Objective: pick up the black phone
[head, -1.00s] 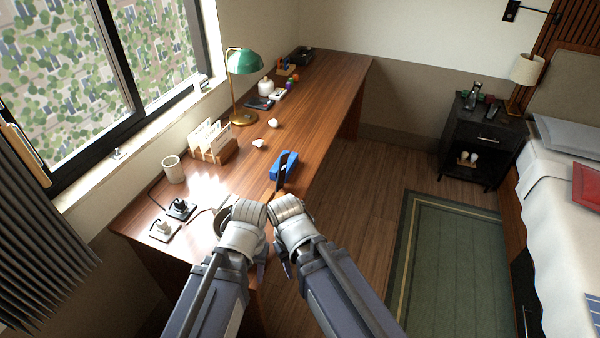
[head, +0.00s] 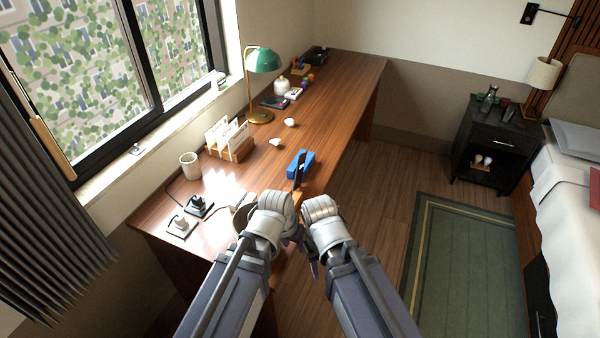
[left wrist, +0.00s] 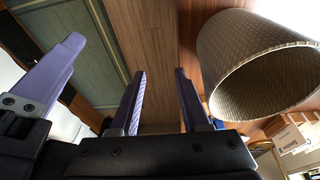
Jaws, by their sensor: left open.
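The phone cannot be made out in the left wrist view.
A green lamp (head: 262,62), card holder (head: 241,151), mug (head: 190,165) and blue object (head: 305,161) stand on the desk. A beige woven container (left wrist: 222,60) is close to my left fingers. Open floor (head: 365,190) lies to the right of the desk.

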